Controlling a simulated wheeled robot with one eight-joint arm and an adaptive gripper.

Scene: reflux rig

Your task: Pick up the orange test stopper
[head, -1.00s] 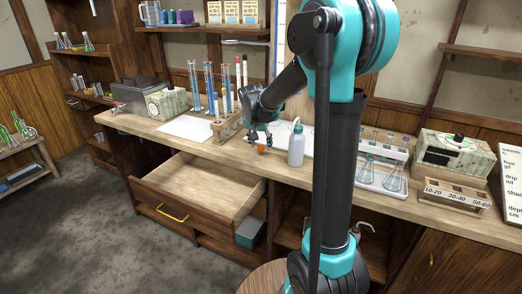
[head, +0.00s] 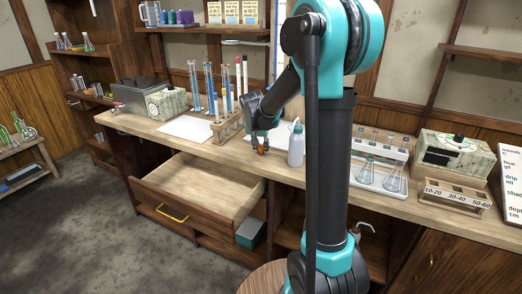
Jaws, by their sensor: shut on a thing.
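The orange test stopper (head: 261,150) is a small orange spot on the wooden bench, close to the front edge. My gripper (head: 261,146) points down over it, its fingers closed around it. Part of the stopper is hidden by the fingers. I cannot tell whether it touches the bench top.
A white wash bottle (head: 296,148) stands just right of my gripper. A wooden rack with glass tubes (head: 228,128) stands to the left. An open drawer (head: 195,190) juts out below the bench. A white tray with flasks (head: 378,178) lies to the right.

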